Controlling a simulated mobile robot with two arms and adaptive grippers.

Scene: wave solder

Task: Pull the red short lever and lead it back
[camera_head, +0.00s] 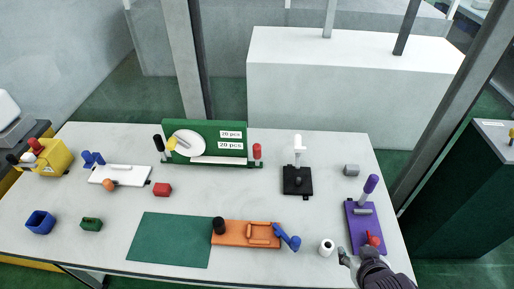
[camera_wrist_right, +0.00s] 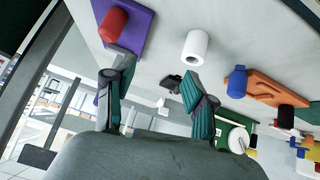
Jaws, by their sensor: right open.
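A short red lever (camera_head: 374,239) sits at the near end of the purple fixture (camera_head: 353,234), at the right of the table. In the right wrist view the red lever (camera_wrist_right: 113,22) shows as a rounded red knob on the purple plate (camera_wrist_right: 136,30), close to the tip of the left-hand finger. My right gripper (camera_head: 355,257) is at the table's near right, just in front of the purple fixture. In the wrist view the right gripper (camera_wrist_right: 158,85) has its fingers spread with nothing between them. Contact with the lever cannot be told. My left gripper is not in view.
A white cylinder (camera_head: 326,247) stands just left of my right gripper. An orange fixture (camera_head: 236,234) with a blue lever (camera_head: 289,239) lies further left. A grey block (camera_head: 351,170) lies behind.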

